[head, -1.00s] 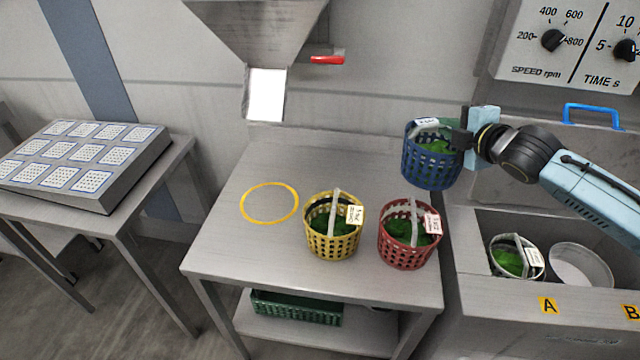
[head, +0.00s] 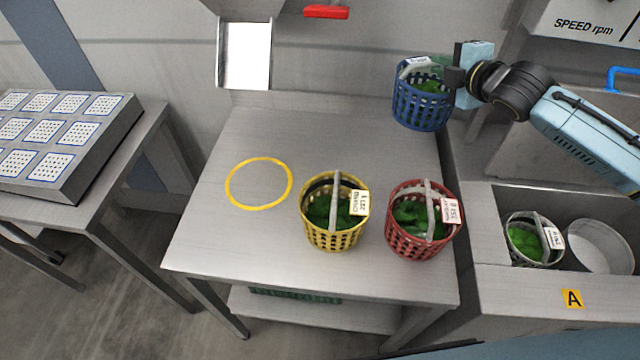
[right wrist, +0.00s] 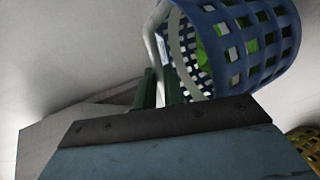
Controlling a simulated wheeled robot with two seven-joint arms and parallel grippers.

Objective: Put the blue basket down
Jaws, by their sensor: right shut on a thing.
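The blue basket (head: 421,107) holds green leaves and has a pale handle with a white tag. My right gripper (head: 452,80) is shut on its handle, at the back right of the steel table. In the right wrist view the fingers (right wrist: 160,90) close on the handle of the blue basket (right wrist: 245,45), which hangs beyond them. The basket looks upright in the head view; I cannot tell exactly how far its bottom is from the table top. My left gripper is not in view.
A yellow basket (head: 333,222) and a red basket (head: 421,232) with greens stand on the table (head: 240,240). A yellow ring (head: 232,197) marks an empty spot at left. A chute (head: 244,55) hangs behind. A grey basket (head: 533,240) sits in the sink unit at right.

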